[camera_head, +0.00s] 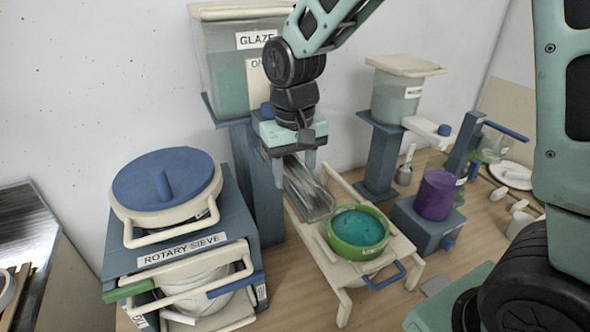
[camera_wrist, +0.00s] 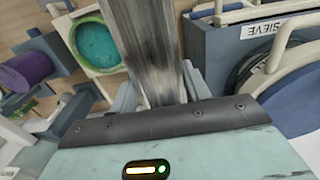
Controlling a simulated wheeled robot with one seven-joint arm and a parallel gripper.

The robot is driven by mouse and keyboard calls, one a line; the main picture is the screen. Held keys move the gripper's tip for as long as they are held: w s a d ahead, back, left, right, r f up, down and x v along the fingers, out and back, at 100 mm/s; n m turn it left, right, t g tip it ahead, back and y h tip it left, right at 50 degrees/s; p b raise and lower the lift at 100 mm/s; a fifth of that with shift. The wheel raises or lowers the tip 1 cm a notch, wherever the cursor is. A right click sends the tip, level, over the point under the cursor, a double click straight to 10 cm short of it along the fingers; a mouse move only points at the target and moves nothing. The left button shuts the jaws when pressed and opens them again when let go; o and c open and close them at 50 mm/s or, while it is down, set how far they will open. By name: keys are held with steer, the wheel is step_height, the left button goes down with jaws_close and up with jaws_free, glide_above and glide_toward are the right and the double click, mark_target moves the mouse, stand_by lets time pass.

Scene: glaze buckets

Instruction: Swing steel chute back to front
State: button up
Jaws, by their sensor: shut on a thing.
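The steel chute (camera_head: 308,190) is a grey metal trough below the glaze tank, sloping down toward the green bucket. In the wrist view the chute (camera_wrist: 147,45) runs straight out between my fingers. My gripper (camera_head: 291,161) is above the chute's upper part, with its fingers on either side and shut on it. In the wrist view my gripper (camera_wrist: 160,88) has a finger along each side of the chute. The green bucket (camera_head: 358,231) holds teal glaze and stands on a cream stand just right of the chute's lower end. The chute's mount is hidden behind my gripper.
The rotary sieve (camera_head: 180,235) with its blue lid stands left. The large glaze tank (camera_head: 228,75) is behind my gripper. A smaller tank (camera_head: 397,95) on a blue post and a purple container (camera_head: 436,194) stand right. Bare wooden bench (camera_head: 478,215) shows farther right.

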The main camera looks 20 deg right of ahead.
mark_target(295, 180)
steer(key=o, duration=1.4)
steer(key=shift+r, duration=0.1)
step_height(295, 180, up, 17)
steer(key=b, duration=0.3)
steer(key=shift+r, duration=0.15)
